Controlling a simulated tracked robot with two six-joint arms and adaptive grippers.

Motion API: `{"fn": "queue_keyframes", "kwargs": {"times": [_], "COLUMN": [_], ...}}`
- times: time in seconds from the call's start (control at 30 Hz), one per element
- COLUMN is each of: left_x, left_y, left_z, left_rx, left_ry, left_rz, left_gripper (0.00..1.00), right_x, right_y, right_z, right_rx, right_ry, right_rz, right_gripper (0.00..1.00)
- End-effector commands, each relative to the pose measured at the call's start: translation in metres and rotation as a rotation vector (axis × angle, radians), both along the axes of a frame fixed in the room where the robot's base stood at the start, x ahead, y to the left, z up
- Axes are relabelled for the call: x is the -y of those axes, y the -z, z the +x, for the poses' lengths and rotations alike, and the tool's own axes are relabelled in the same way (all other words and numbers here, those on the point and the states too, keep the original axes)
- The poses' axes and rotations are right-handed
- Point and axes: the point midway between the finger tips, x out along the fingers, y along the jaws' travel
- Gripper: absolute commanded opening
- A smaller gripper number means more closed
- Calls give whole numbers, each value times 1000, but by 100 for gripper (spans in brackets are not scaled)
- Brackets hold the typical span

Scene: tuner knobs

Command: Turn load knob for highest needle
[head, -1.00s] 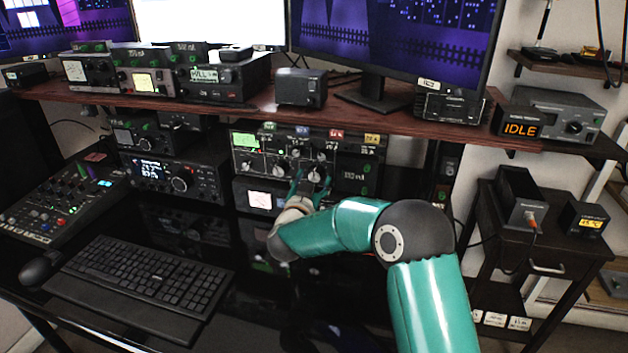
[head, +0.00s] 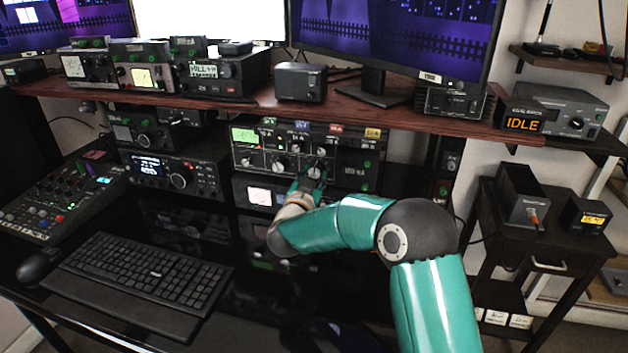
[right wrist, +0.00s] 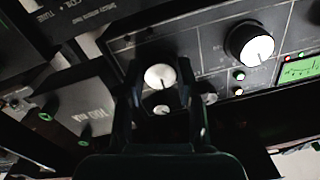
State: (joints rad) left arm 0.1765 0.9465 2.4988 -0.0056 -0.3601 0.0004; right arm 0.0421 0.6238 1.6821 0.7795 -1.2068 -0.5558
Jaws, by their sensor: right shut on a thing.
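The tuner (head: 345,150) is a dark box under the shelf, with several white-faced knobs and a lit green meter (head: 244,137) at its upper left. The meter also shows at the right edge of the right wrist view (right wrist: 301,69), but its needle is too small to read. My right gripper (head: 305,187) is at the panel's lower right knob (head: 314,172). In the right wrist view its fingers (right wrist: 160,92) stand on both sides of the white-faced knob (right wrist: 159,76), shut on it. The knob's label is not readable. My left gripper is not in view.
Another large knob (right wrist: 250,44) stands apart from the fingers. A unit with a pale lit meter (head: 259,196) sits below the tuner. The wooden shelf (head: 390,118) overhangs the panel. A keyboard (head: 150,275) lies at left. A box at right reads IDLE (head: 522,124).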

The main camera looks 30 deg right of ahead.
Motion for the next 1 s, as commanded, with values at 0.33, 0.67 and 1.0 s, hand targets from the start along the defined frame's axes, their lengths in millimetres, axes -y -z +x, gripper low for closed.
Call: {"fn": "queue_keyframes", "kwargs": {"times": [0.33, 0.67, 1.0], "left_x": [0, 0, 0], "left_y": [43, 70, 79], "left_z": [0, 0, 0], "left_rx": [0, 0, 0], "left_ry": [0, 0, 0], "left_rz": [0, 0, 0], "left_gripper": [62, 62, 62], "right_x": [-2, -2, -2], "right_y": [5, 4, 2], "right_z": [0, 1, 1], "right_rx": [186, 351, 417], "right_ry": [-2, -2, -1], "right_rz": [154, 298, 359], "right_gripper": [1, 1, 1]}}
